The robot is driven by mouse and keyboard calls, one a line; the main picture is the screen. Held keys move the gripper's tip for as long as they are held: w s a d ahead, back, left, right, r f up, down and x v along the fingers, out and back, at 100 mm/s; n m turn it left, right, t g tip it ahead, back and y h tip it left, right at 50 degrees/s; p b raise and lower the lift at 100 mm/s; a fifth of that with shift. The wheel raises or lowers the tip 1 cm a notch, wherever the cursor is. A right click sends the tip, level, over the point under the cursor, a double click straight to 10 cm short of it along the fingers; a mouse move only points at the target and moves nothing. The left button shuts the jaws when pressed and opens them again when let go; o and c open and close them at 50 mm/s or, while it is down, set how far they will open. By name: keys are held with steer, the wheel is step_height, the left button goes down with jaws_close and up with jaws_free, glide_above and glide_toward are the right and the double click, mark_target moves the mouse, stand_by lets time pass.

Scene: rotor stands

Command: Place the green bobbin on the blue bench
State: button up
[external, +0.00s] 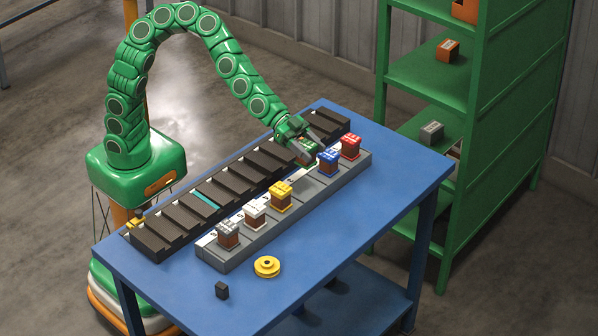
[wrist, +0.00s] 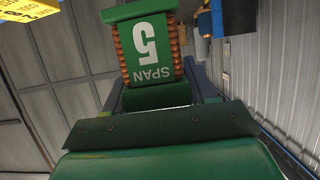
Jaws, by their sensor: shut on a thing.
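The green bobbin (external: 307,151) is in my gripper (external: 303,153), by the gap between the yellow and blue bobbins of the grey rack. In the wrist view the green bobbin (wrist: 151,45) has a white "SPAN 5" label and copper-coloured windings, with the jaws at its sides. I cannot tell whether it touches the rack below. The blue bench (external: 390,187) has a broad bare top on the right and front.
The grey rack (external: 258,246) holds grey, white, yellow, blue and red bobbins. Black stands (external: 178,222) line the back edge. A yellow disc (external: 267,266) and a small black block (external: 222,290) lie in front. A green shelf (external: 430,75) stands behind right.

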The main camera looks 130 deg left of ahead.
steer(key=shift+w+d+r, duration=0.2)
steer(key=shift+d+r, duration=0.1)
steer(key=shift+r, duration=0.1)
steer(key=shift+w+d+r+n+g+y, duration=0.3)
steer(key=shift+w+d+r+n+y, duration=1.1)
steer(key=shift+d, duration=4.65)
steer(key=shift+w+d+r+n+g+y, duration=0.3)
steer(key=shift+w+d+r+n+y, duration=1.05)
steer(key=shift+d, duration=4.65)
steer(key=s+d+f+n+g+y, duration=0.15)
steer(key=s+d+f, duration=0.25)
steer(key=s+d, duration=0.55)
steer(key=s+d+f+n+g+y, duration=0.1)
steer(key=s+d+f+n+y, duration=0.2)
steer(key=s+d, duration=0.7)
steer(key=m, duration=0.1)
glide_above(194, 279)
steer(key=shift+f, duration=6.95)
